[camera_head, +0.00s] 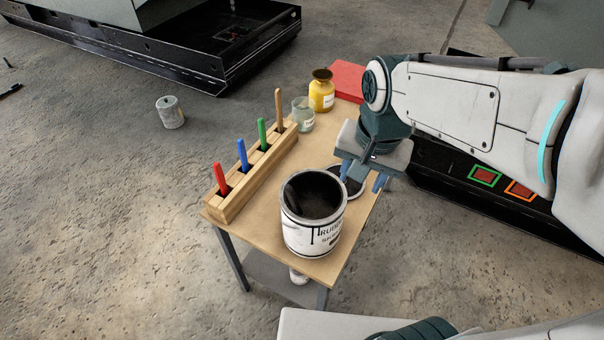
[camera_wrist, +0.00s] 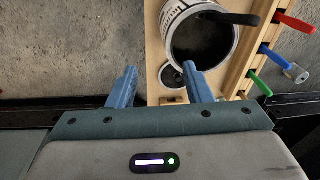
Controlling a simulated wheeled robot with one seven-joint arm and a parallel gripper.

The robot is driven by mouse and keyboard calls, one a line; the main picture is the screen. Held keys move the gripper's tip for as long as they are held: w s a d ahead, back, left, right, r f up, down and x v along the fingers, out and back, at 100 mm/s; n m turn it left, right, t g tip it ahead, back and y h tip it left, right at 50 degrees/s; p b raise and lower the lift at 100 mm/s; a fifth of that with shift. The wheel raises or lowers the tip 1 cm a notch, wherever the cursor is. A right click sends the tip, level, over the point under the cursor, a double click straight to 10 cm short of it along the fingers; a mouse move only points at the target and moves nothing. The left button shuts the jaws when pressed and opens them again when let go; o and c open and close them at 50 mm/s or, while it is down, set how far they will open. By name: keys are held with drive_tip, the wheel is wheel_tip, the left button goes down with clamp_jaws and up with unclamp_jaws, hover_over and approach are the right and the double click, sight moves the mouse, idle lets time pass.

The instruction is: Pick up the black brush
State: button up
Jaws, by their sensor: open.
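The black brush (camera_wrist: 232,18) shows in the wrist view as a dark handle across the rim of the open paint can (camera_wrist: 168,25). In the head view the white labelled can (camera_head: 312,238) stands near the table's front edge; the brush is hard to make out against its dark inside. My gripper (camera_head: 362,178) is open and empty, beyond the can and to its right, over a dark round lid (camera_head: 357,189) that it partly hides. In the wrist view my gripper's blue fingers (camera_wrist: 160,69) are wide apart, with the can beyond them.
A wooden rack (camera_head: 240,190) with red, blue, green and tan handles runs along the table's left side. A glass jar (camera_head: 303,117), a yellow bottle (camera_head: 321,93) and a red box (camera_head: 348,78) stand at the back. Bare tabletop (camera_head: 275,183) lies between rack and can.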

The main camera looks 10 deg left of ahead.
drive_tip(key=a+m+p, duration=0.1)
drive_tip(key=a, duration=0.3)
drive_tip(key=w+a+r+m+p, duration=0.1)
drive_tip(key=a, duration=0.3)
drive_tip(key=a+r+m+g+p, duration=0.1)
drive_tip(key=a, duration=0.4)
drive_tip(key=shift+w+r+h, duration=0.2)
drive_tip(key=shift+w+h, duration=0.05)
drive_tip(key=shift+h, duration=0.05)
drive_tip(key=shift+a+f, duration=0.1)
drive_tip(key=shift+f, duration=0.25)
hover_over(293, 207)
drive_tip(key=f, duration=0.7)
drive_tip(key=shift+s+a+f, duration=0.1)
drive_tip(key=shift+s, duration=0.3)
drive_tip(key=shift+w+f+p, duration=0.2)
drive_tip(key=shift+f+p, duration=0.2)
drive_tip(key=shift+f, duration=1.05)
drive_tip(key=shift+w+f+p, duration=0.15)
drive_tip(key=shift+f+p, duration=0.2)
drive_tip(key=shift+f, duration=1.1)
clamp_jaws()
